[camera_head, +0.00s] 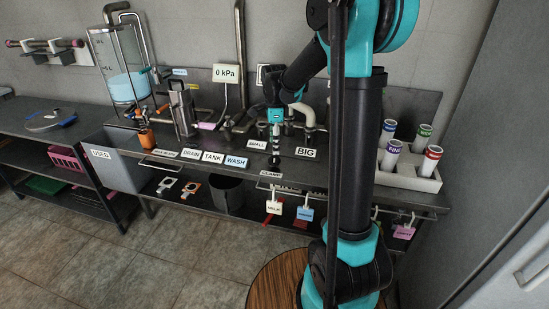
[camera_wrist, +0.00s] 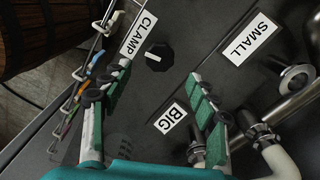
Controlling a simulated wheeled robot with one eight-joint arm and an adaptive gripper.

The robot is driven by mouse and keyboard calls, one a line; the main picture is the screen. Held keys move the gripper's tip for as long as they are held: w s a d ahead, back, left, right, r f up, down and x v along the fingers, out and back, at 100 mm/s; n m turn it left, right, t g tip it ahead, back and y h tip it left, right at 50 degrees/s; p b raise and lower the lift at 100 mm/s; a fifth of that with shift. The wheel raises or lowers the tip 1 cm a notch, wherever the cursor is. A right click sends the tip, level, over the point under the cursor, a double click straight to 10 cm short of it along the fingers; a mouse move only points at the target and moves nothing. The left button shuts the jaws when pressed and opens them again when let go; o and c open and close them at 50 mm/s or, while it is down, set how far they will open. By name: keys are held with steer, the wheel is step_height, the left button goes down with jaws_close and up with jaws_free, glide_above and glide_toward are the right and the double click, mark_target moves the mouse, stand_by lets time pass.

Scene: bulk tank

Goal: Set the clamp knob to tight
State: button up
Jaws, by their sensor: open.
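The clamp knob (camera_wrist: 160,57) is a small black knob with a white mark, on the dark bench beside the CLAMP label (camera_wrist: 138,38). In the wrist view its white mark lies on the side toward that label. I cannot read any tight or loose marking. My gripper (camera_wrist: 158,84) is open and empty, pointing down at the bench. The knob shows beyond and between the two green-padded fingers, apart from both. In the head view my gripper (camera_head: 275,143) is above the bench front near the CLAMP label (camera_head: 270,175), and the knob cannot be clearly made out.
The SMALL label (camera_wrist: 250,39) and BIG label (camera_wrist: 170,117) lie near the knob, with metal pipe fittings (camera_wrist: 292,80) at the right. Hanging tags (camera_head: 273,207) line the bench's front edge. A white holder (camera_head: 425,178) with several tubes stands at the right.

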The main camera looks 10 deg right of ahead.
mark_target(275, 159)
step_height(275, 159, down, 7)
steer(key=shift+r, duration=0.1)
steer(key=shift+c, duration=0.5)
steer(key=c, duration=1.1)
steer(key=shift+o, duration=0.2)
